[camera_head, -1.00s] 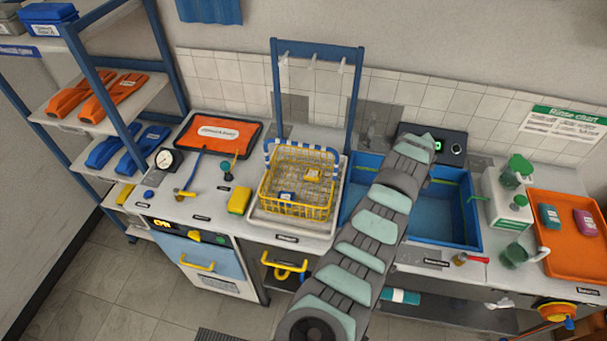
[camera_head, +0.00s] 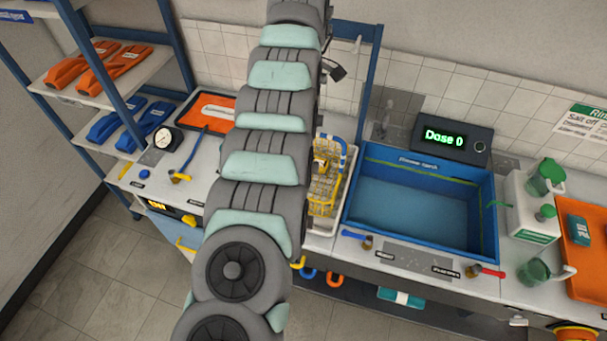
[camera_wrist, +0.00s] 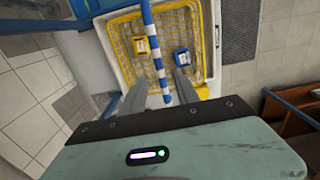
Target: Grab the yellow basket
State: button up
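The yellow wire basket (camera_head: 323,200) stands on the counter left of the blue basin, and my arm hides most of it in the head view. In the wrist view the basket (camera_wrist: 188,22) lies ahead of my gripper, inside a white tray (camera_wrist: 106,42). Its blue-and-white striped handle (camera_wrist: 155,45) runs across the picture from top to bottom. My gripper (camera_wrist: 159,76) is open, with the handle showing between its two fingers; I see no clear contact. A yellow item (camera_wrist: 142,46) and a blue item (camera_wrist: 182,57) are in the basket.
The blue basin (camera_head: 420,205) is right of the basket, with a display box (camera_head: 452,139) reading "Dose 0" behind it. A blue frame (camera_head: 369,85) rises behind the basket. Shelves with orange and blue items stand at the left.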

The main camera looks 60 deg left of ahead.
notch_tip(320, 180, down, 3)
notch_tip(320, 180, down, 4)
jog(key=shift+s+d+r+p, duration=0.1)
jog(key=shift+r+p, duration=0.15)
jog(key=shift+p, duration=0.5)
jog(key=shift+f, duration=0.85)
jog(key=shift+c, duration=0.5)
grip_shut()
jog(key=shift+r, duration=0.1)
